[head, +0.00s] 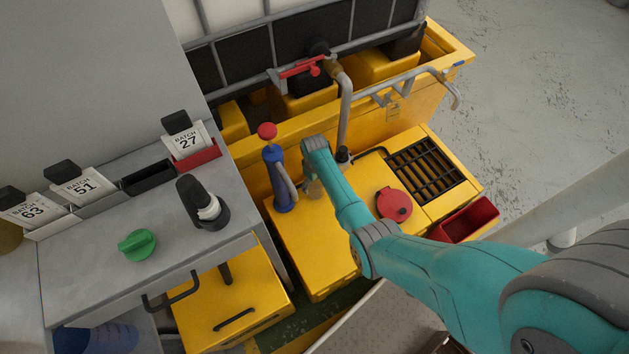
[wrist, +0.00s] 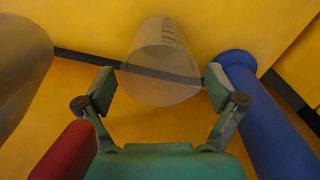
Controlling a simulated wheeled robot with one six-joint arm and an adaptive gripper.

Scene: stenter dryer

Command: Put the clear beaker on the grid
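The clear beaker (head: 315,189) stands on the yellow cabinet top beside the blue dispenser with the red knob (head: 279,185). It is partly hidden by my arm in the head view. In the wrist view the beaker (wrist: 162,72), with dark markings, is between the two fingers of my gripper (wrist: 160,88). The fingers are spread wide, one on each side, and a thin gap seems to show at each side. The dark grid (head: 427,171) is set into the yellow top at the right, apart from the beaker. My gripper is mostly hidden in the head view.
A grey tap pipe (head: 345,115) rises behind my arm. A round red lid (head: 394,204) lies between my arm and the grid. A red bin (head: 466,220) hangs at the right front. The blue dispenser (wrist: 262,115) is close to the right finger in the wrist view.

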